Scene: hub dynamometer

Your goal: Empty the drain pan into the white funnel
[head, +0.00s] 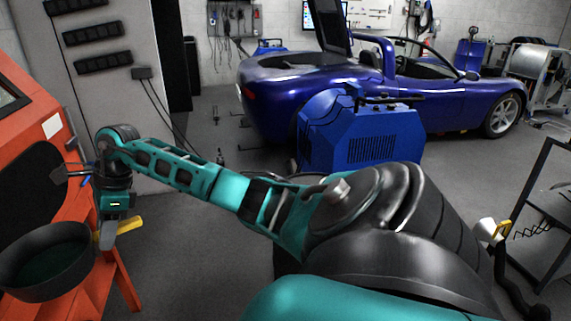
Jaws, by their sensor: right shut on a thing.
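The drain pan (50,283) is a round, dark, open pan at the lower left of the head view, cut by the left edge. Its inside looks dark green; I cannot tell how much liquid it holds. My right gripper (110,232) points down at the pan's right rim, with yellow on its fingers, and is shut on that rim. The pan looks about level. My left gripper is not in view. I cannot make out the white funnel for certain; a small white and yellow item (491,230) shows at the right, partly behind my arm.
An orange machine (62,128) stands at the left, close behind the pan and gripper. A blue machine (365,135) stands mid-floor before a blue sports car (300,75). A dark metal frame (540,215) is at the right. Grey floor (190,270) is clear beneath my arm.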

